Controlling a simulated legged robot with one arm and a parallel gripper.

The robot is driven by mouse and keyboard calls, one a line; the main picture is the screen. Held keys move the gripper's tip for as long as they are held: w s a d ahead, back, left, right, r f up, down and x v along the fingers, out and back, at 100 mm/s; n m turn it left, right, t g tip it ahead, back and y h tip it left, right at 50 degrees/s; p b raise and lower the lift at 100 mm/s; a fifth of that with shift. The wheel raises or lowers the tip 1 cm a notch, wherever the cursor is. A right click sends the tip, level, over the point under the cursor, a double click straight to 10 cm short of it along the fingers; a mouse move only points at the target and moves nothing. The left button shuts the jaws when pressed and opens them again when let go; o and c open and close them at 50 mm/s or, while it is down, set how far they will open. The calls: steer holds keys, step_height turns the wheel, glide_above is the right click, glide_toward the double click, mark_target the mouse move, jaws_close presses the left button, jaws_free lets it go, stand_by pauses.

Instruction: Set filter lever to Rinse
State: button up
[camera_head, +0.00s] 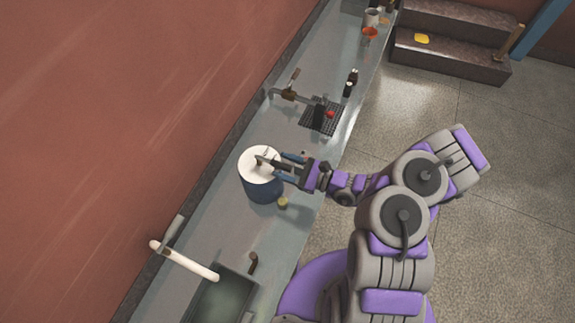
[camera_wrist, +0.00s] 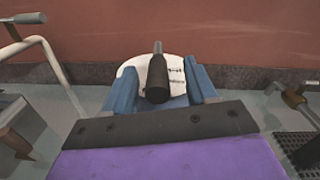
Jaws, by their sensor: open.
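The filter is a dark blue cylinder (camera_head: 262,189) with a white lid (camera_head: 257,175), standing on the counter. Its lever (camera_head: 262,158) is on top of the lid. In the wrist view the lever (camera_wrist: 157,77) has a dark grip pointing toward me and a thinner grey end pointing away. Dark marks show on the white lid (camera_wrist: 176,72) right of the lever, too small to read. My gripper (camera_head: 281,166) is at the right side of the lid with its blue fingers apart. In the wrist view the lever lies between the fingers of my gripper (camera_wrist: 164,84), with space on both sides.
A sink (camera_head: 222,298) with a pale spout (camera_head: 185,261) is at the near end of the counter. A small yellowish item (camera_head: 283,203) stands beside the filter. Beyond are a tap (camera_head: 290,95), a dark grate (camera_head: 318,118) and small bottles (camera_head: 349,85). The red wall borders the left.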

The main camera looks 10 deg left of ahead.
steer(key=shift+a, duration=0.6)
steer(key=p+v, duration=0.4)
steer(key=v, duration=1.4)
steer(key=shift+d, duration=0.3)
steer(key=shift+w+a+f, duration=0.1)
steer(key=shift+f, duration=0.05)
